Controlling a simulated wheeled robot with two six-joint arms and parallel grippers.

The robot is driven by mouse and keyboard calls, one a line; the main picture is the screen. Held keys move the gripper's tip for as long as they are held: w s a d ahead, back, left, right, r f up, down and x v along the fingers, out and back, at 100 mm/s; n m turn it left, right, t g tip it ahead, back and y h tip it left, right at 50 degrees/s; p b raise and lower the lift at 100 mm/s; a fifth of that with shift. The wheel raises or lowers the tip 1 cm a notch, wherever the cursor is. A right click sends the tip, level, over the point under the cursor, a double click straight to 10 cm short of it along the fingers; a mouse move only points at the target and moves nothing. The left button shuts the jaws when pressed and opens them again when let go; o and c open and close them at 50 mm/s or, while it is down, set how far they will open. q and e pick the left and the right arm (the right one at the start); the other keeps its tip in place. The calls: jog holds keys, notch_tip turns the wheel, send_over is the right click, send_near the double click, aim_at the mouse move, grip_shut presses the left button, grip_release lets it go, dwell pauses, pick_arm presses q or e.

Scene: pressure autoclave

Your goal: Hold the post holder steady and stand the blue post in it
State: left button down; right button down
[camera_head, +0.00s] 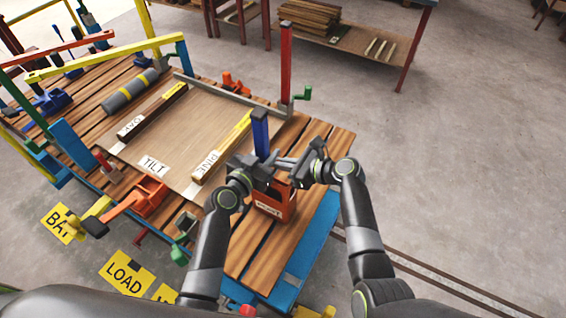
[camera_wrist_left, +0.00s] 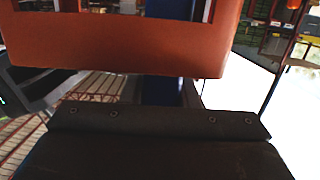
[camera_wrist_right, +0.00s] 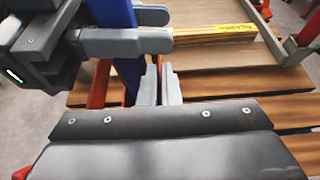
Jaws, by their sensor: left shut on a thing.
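The blue post (camera_head: 260,132) stands upright above the orange post holder (camera_head: 274,202), which sits near the table's front end. My left gripper (camera_head: 264,172) is shut on the post; in the right wrist view its two fingers lie on either side of the post (camera_wrist_right: 118,45). The holder (camera_wrist_left: 130,45) fills the top of the left wrist view, with blue showing below it.
A tilting board (camera_head: 170,140) with labelled bars lies beyond the grippers on the slatted table (camera_head: 265,262). A red upright (camera_head: 286,65) stands at its right corner. An orange clamp (camera_head: 145,197) is to the left. The floor at the right is clear.

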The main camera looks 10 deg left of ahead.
pick_arm(q)
jog(key=c, duration=1.1)
grip_release()
jog(key=shift+o, duration=0.3)
jog(key=v, duration=1.2)
pick_arm(e)
jog(key=c, duration=1.6)
grip_release()
jog(key=shift+o, duration=0.2)
jog(key=shift+d, duration=0.1)
